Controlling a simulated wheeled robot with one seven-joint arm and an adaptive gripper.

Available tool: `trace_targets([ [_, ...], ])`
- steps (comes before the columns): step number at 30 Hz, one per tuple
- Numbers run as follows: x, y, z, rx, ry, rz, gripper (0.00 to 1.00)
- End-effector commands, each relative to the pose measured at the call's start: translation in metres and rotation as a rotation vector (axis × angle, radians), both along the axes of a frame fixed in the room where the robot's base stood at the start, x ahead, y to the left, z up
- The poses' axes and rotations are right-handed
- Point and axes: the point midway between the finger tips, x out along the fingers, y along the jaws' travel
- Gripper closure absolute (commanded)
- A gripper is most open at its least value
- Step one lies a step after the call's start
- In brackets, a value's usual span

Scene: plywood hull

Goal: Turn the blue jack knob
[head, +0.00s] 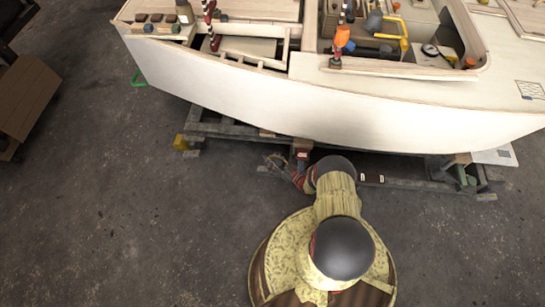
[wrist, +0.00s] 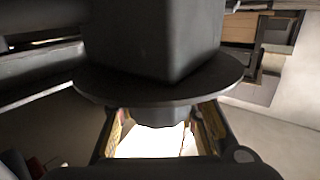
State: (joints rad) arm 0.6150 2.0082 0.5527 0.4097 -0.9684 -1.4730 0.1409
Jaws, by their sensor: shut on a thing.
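In the wrist view a dark square jack post (wrist: 155,40) comes down to a wide round plate (wrist: 225,78). A short dark knob (wrist: 158,117) sits under the plate. It is in shadow, and I cannot make out blue on it. My gripper (wrist: 160,135) is below the plate, with one finger on each side of the knob, shut on it. The contact faces are partly hidden. In the head view my gripper (head: 277,161) is small and low beside the hull stand, by a red-brown block (head: 302,150); the knob cannot be picked out there.
The white plywood hull (head: 330,110) overhangs a grey timber stand (head: 225,130). A yellow block (head: 181,142) and a green piece (head: 467,180) are at the stand's feet. Tools and clamps lie on the deck. A brown wooden box (head: 25,98) is far left. The concrete floor between is clear.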

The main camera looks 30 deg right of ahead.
Motion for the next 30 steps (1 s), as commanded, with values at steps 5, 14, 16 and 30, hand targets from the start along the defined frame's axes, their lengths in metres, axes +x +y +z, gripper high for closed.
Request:
trace_targets([
  [5, -0.0013, 0.0018, -0.0006, -0.001, 0.001, 0.068, 0.95],
  [14, -0.0019, 0.0047, -0.0005, 0.001, 0.001, 0.115, 0.95],
  [16, -0.0019, 0.0049, -0.0004, 0.001, 0.001, 0.117, 0.95],
  [30, -0.0015, 0.0049, -0.0001, 0.0, 0.0, 0.117, 0.58],
])
